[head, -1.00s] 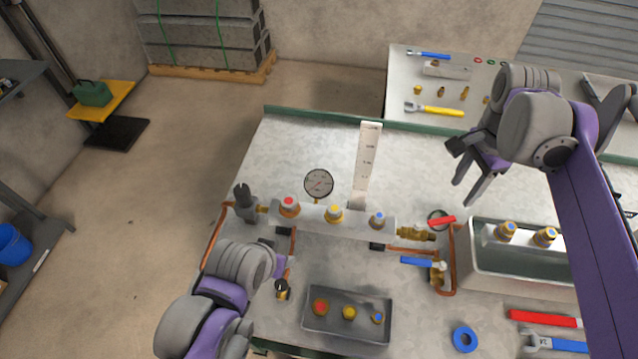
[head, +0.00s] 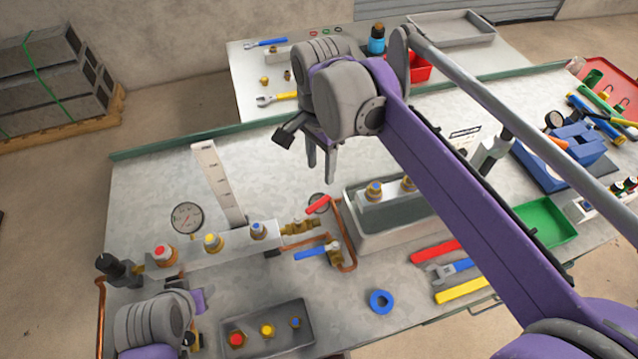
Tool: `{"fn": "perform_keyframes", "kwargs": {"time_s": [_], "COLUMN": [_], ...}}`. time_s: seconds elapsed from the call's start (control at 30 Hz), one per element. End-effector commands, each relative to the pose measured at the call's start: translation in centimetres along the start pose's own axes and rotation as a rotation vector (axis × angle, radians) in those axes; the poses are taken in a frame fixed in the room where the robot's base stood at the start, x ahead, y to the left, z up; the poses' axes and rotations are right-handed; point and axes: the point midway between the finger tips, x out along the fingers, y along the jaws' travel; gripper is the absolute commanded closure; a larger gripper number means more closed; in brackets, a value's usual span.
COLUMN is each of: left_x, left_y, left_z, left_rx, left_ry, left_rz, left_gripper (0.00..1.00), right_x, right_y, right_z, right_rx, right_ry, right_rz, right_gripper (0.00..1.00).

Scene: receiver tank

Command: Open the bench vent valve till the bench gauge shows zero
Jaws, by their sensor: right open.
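The round white bench gauge (head: 187,218) stands behind the left part of the manifold (head: 215,252); its dial is too small to read surely. At the manifold's right end are a brass valve with a red lever (head: 318,207) and a brass valve with a blue lever (head: 312,252). I cannot tell which is the vent valve. My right gripper (head: 321,176) is open and empty, fingers down, above the bench and behind the red lever in the picture. My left gripper (head: 201,300) is at the manifold's near left side; its fingers are mostly hidden.
A grey tray (head: 300,337) of coloured fittings lies in front of the manifold. A water trough (head: 365,240) stands right of the valves. A blue ring (head: 381,301) and wrenches (head: 440,250) lie at the front right. A white scale plate (head: 218,185) stands upright behind the manifold.

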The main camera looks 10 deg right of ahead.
Motion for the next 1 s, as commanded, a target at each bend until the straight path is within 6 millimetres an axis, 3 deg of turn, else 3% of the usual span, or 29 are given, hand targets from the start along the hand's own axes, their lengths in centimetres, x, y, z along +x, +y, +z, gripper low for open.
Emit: {"fn": "perform_keyframes", "kwargs": {"time_s": [0.27,0.7,1.0], "left_x": [0.1,0.7,0.8], "left_y": [0.0,0.0,0.0], "left_z": [0.2,0.7,0.8], "left_rx": [0.0,0.0,0.0], "left_ry": [-0.001,-0.006,-0.007], "left_rz": [0.0,0.0,0.0], "left_gripper": [0.5,0.5,0.5], "right_x": [1.1,8.9,10.9], "right_y": [0.5,0.5,0.5], "right_z": [0.8,0.8,0.8], "right_rx": [0.008,0.008,0.008], "right_ry": [0.0,0.0,0.0], "right_rz": [0.0,0.0,0.0], "right_gripper": [0.49,0.49,0.49]}}
